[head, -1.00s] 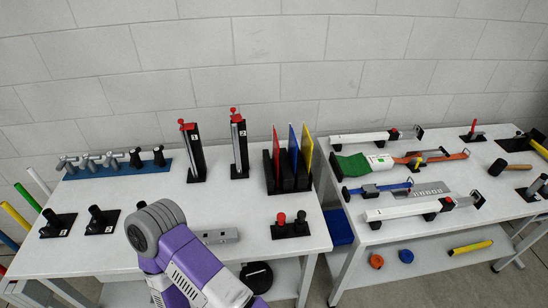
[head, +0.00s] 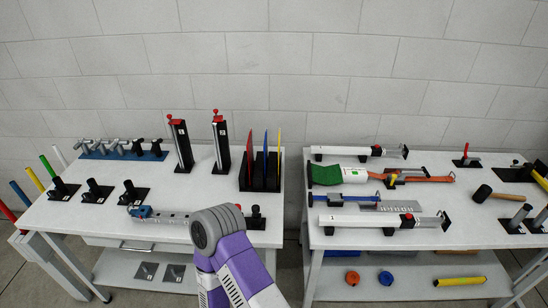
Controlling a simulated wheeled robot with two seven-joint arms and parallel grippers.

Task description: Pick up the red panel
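The red panel (head: 251,147) stands upright and nearly edge-on in the black slotted rack (head: 260,184) at the right part of the left table. It is the leftmost of three panels; the blue panel (head: 266,150) and the yellow panel (head: 279,150) stand to its right. The lower parts of the panels are hidden in the rack. A purple and grey arm link of mine shows at the bottom middle, in front of the table's front edge. Neither gripper is in view.
Two black stands with red tops (head: 180,145) (head: 221,142) are left of the rack. A grey perforated bar (head: 165,215) lies near the front edge, and a red-topped holder (head: 256,217) stands at front right. A gap separates the right table (head: 310,235).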

